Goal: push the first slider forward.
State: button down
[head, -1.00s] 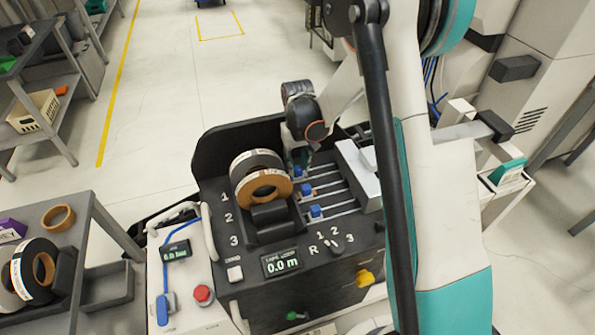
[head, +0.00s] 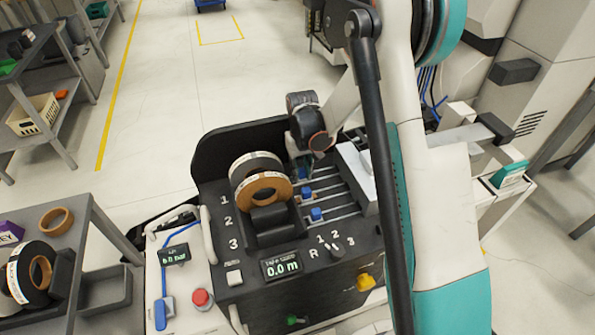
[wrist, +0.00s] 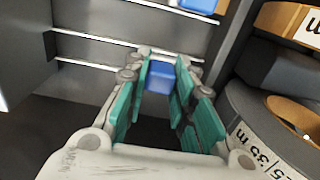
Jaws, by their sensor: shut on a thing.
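The first slider, a small blue block (head: 303,173), is on the topmost of three rails on the black machine, beside the number 1 row. In the wrist view the blue block (wrist: 160,77) sits between the teal finger pads of my gripper (wrist: 165,95). My gripper (head: 304,162) is shut on it from above, and my wrist partly hides it in the head view. The second slider (head: 307,193) and third slider (head: 316,214) are blue blocks on the lower rails, apart from my gripper.
Tape rolls (head: 265,187) stand just left of the sliders. A pale grey block (head: 358,175) stands at the rails' right end. A display (head: 281,266) reading 0.0 m and a selector knob (head: 337,253) are on the front panel.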

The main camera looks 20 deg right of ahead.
aim_at(325, 174)
jog(key=d, duration=0.8)
jog(key=shift+w, duration=0.15)
jog(key=shift+d, duration=0.1)
jog(key=c, duration=1.6)
grip_release()
jog(key=shift+c, duration=0.2)
jog(key=shift+d, duration=0.1)
notch_tip(325, 174, up, 12)
jog(key=shift+r, duration=0.1)
